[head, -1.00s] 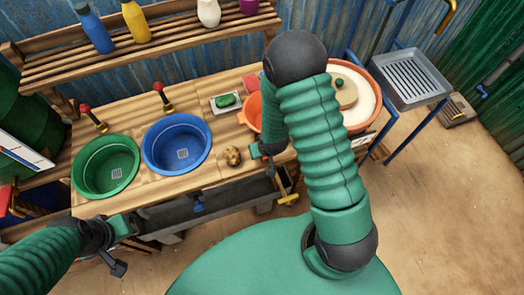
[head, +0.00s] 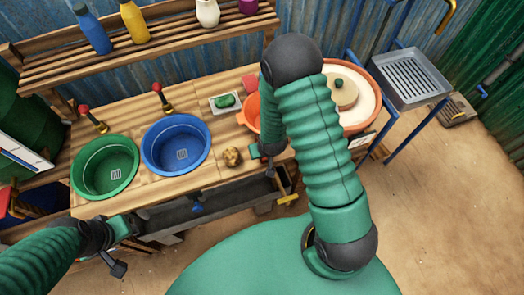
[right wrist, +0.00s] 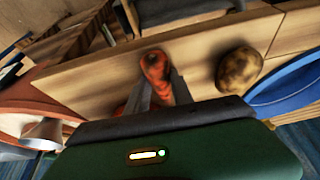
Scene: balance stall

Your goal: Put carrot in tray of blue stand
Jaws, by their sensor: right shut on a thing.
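The carrot (right wrist: 155,68) is orange and shows in the right wrist view, between the fingers of my right gripper (right wrist: 158,92). The gripper is shut on it, over the wooden bench. In the head view my right arm hides most of that gripper, and I cannot make out the carrot there. The blue stand (head: 391,124) is at the right in the head view, with a grey ribbed tray (head: 409,77) on top; the tray looks empty. My left gripper (head: 128,232) is at the bench's front left, and its jaw opening is unclear.
A green basin (head: 105,190) and a blue basin (head: 204,165) are set in the bench. A potato (head: 232,156) lies right of the blue basin. An orange bowl (head: 251,112) and a large pale pan (head: 362,103) are near my right arm. Open floor lies at the right.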

